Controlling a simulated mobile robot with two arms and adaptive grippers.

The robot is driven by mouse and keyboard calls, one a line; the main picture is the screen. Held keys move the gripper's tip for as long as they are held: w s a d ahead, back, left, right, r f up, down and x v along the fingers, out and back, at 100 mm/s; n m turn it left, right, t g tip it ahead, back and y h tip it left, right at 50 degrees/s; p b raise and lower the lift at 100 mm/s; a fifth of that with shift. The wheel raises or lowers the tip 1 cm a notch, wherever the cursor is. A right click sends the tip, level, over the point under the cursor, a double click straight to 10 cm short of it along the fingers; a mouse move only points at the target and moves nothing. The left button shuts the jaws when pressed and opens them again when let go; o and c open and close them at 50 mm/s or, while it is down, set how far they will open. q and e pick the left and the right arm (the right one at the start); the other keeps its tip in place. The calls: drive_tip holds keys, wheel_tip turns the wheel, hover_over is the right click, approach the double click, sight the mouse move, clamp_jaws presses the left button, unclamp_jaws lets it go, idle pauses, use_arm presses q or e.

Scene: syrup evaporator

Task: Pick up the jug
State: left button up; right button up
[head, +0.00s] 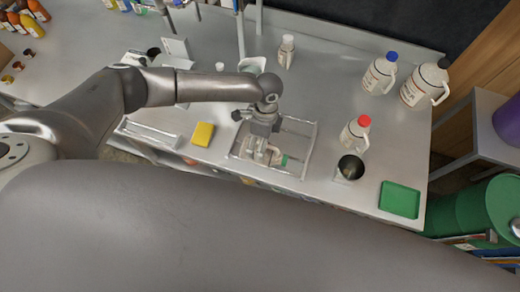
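A pale jug (274,158) with a green cap seems to lie on its side in the sink basin (243,152). My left gripper (262,146) is over the basin, pointing down at the jug. It overlaps the jug in the picture, and I cannot tell whether its fingers touch or hold it. Other white jugs stand upright on the counter: one with a red cap (356,134), one with a blue cap (380,74) and one with a black cap (425,84). My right gripper is not in view.
A yellow sponge (203,134) lies left of the basin. A dark-mouthed metal cup (350,168) and a green tray (399,200) are to the right. A small white-capped bottle (286,52) stands behind. A large grey link of mine covers the bottom.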

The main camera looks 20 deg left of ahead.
use_arm(q)
drive_tip(key=shift+s+f, duration=0.15)
drive_tip(key=shift+f, duration=0.65)
drive_tip(key=shift+s+f, duration=0.1)
drive_tip(key=shift+f, duration=0.7)
drive_tip(key=shift+a, duration=0.1)
drive_tip(key=c, duration=1.6)
drive_tip(key=shift+r, duration=0.1)
drive_tip(key=shift+c, duration=1)
drive_tip(key=shift+r, duration=0.15)
